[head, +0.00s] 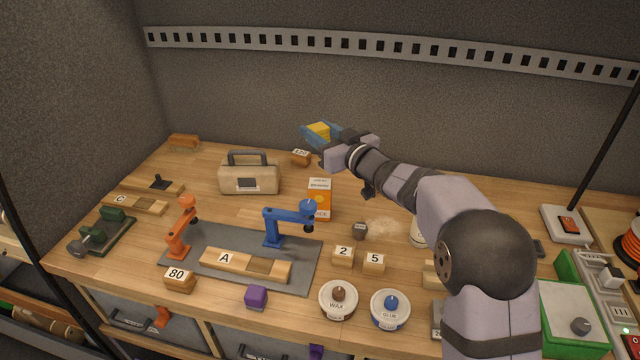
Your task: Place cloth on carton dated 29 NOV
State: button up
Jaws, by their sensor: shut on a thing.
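An orange and white carton (319,200) stands upright near the middle of the bench. Its print is too small for me to read a date. My gripper (334,151) is at the back of the bench, above and behind the carton and apart from it. A yellow folded piece (318,131), which looks like the cloth, shows beside my gripper against a blue shape (309,139). My gripper is shut on the cloth as far as I can see; the fingertips and their contact are mostly hidden by the wrist.
A beige toolbox (249,178) stands left of the carton. A blue hook stand (274,228) is close in front-left, an orange one (180,235) further left, on a grey mat (225,275). Numbered blocks and two tins, wax (337,311) and glue (390,318), are in front.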

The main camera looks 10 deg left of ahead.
aim_at(320, 183)
notch_tip(320, 183, down, 2)
jog(key=shift+f, duration=0.1)
jog(key=shift+w+d+f, duration=0.15)
jog(key=shift+d+f, duration=0.05)
jog(key=shift+f, duration=0.05)
jog(key=shift+f+p, duration=1.1)
jog(key=shift+f, duration=3.85)
jog(key=shift+f, duration=0.15)
jog(key=o, duration=1)
